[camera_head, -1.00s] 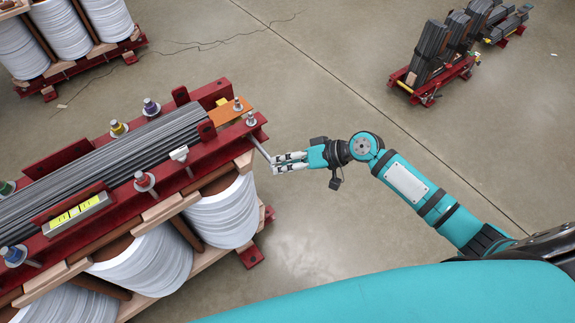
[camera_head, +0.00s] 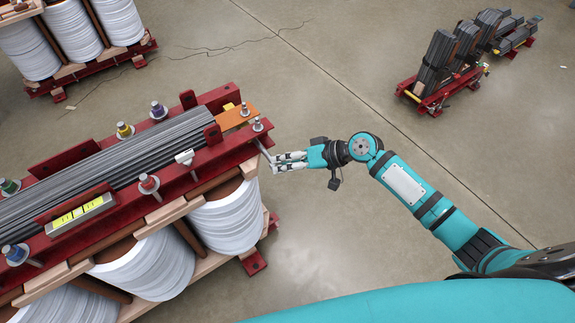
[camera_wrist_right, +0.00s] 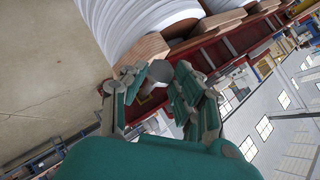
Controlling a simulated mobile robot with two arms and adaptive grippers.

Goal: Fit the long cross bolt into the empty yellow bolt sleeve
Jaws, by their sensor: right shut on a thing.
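My right gripper (camera_head: 277,163) is at the right end of the red clamp beam. It is shut on a grey metal bolt (camera_head: 265,149), whose shaft slants up-left to the beam end. In the right wrist view, a pale round end of the bolt (camera_wrist_right: 153,83) shows between the fingers of the right gripper (camera_wrist_right: 150,88). My left gripper is not in view.
The laminated core (camera_head: 120,155) lies between red beams (camera_head: 105,222), above white coils (camera_head: 228,213). Purple (camera_head: 158,110), red (camera_head: 148,183), green (camera_head: 9,186) and blue (camera_head: 15,254) sleeves stand along it. A yellow level (camera_head: 78,214) sits in front.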

